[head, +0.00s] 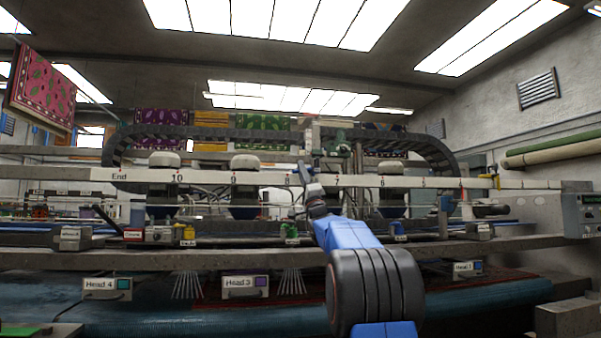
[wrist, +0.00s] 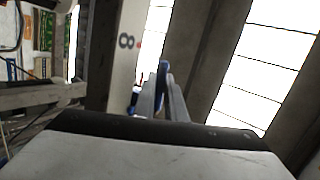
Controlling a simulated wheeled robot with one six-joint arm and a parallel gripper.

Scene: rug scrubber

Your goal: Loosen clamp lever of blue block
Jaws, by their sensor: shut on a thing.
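In the wrist view, my gripper (wrist: 162,100) is shut on a narrow blue piece (wrist: 163,70), which looks like the clamp lever of the blue block. Another bit of blue (wrist: 134,99) shows just left of the fingers, against the pale scale beam (wrist: 118,70) near the mark 8. In the head view, my gripper (head: 304,172) is at the numbered beam (head: 335,181), close to the mark 8. The blue block cannot be made out there, as my gripper and wrist cover that spot.
A yellow block (head: 490,181) sits on the beam far to the right. A green part (head: 290,231) is on the lower rail left of my arm. Boxes labelled Head 4 (head: 106,289) and Head 3 (head: 245,287) hang at the front. Rails run across behind my arm.

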